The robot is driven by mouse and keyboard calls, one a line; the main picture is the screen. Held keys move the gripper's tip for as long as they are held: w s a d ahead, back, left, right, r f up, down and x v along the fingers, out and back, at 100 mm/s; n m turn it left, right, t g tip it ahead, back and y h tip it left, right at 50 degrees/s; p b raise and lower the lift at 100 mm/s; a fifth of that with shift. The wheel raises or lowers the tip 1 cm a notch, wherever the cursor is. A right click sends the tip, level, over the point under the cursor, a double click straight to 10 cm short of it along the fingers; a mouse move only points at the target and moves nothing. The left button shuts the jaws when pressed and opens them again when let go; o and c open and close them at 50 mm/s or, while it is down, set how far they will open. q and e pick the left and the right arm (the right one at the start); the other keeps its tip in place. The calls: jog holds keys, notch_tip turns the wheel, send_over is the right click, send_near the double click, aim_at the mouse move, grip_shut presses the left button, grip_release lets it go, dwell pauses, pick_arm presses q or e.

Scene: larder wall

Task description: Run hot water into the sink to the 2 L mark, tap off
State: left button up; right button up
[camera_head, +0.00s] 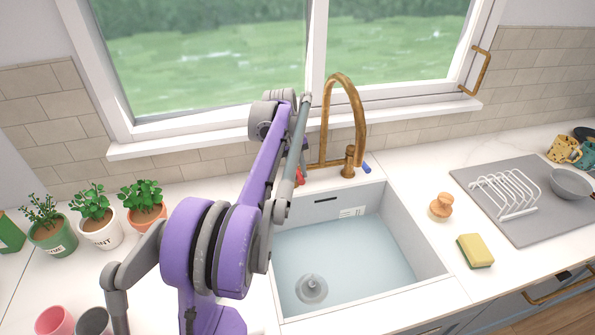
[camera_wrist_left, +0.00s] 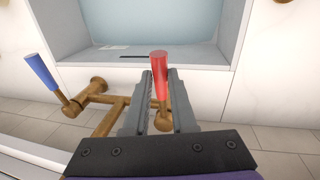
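The white sink (camera_head: 430,262) has a pale blue, water-like floor with a round drain (camera_head: 311,289) showing. A small marked label (camera_head: 352,212) is on its back wall; I cannot read it. The brass tap (camera_head: 357,110) stands behind, with a blue handle (camera_head: 366,169) on its right and a red handle (camera_head: 299,177) on its left. No stream shows. My left gripper (camera_wrist_left: 160,75) is at the red handle (camera_wrist_left: 159,68), its fingers closely on both sides and seemingly shut on it. The blue handle also shows in the left wrist view (camera_wrist_left: 41,72). My right gripper is out of view.
Potted herbs (camera_head: 97,217) stand on the left counter, with a pink cup (camera_head: 54,321) and a grey cup (camera_head: 93,321) in front. Right of the sink are a wooden-handled brush (camera_head: 441,206), a sponge (camera_head: 475,250) and a drying mat (camera_head: 525,222) with a rack (camera_head: 505,192).

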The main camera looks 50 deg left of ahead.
pick_arm(q)
jog(key=o, duration=0.4)
jog(key=shift+w, duration=0.1)
notch_tip(320, 180, up, 11)
jog(key=s, duration=0.2)
jog(key=shift+a+f+p, duration=0.2)
jog(key=shift+a+p, duration=0.2)
jog(key=shift+a, duration=0.05)
jog(key=s+d+f+m+t, duration=0.1)
jog(key=s+d+f+m, duration=0.2)
jog(key=d, duration=0.5)
jog(key=s+d+f+m+y, duration=0.15)
jog(key=d+f, duration=0.25)
jog(key=d, duration=0.4)
jog(key=s+d+f+m+t, duration=0.1)
jog(key=s+d+f+m, duration=0.25)
jog(key=d, duration=0.45)
jog(key=s+d+f+m, duration=0.1)
jog(key=s+d+f, duration=0.1)
jog(key=s+d+f+m+t, duration=0.1)
jog(key=s+d+f+m, duration=0.1)
jog(key=s+d+f, duration=0.1)
jog(key=s+d+f+m, duration=0.1)
jog(key=s+d+f, duration=0.1)
jog(key=s+f, duration=0.1)
jog(key=shift+d+f+t+h, duration=0.25)
jog(key=shift+t, duration=0.05)
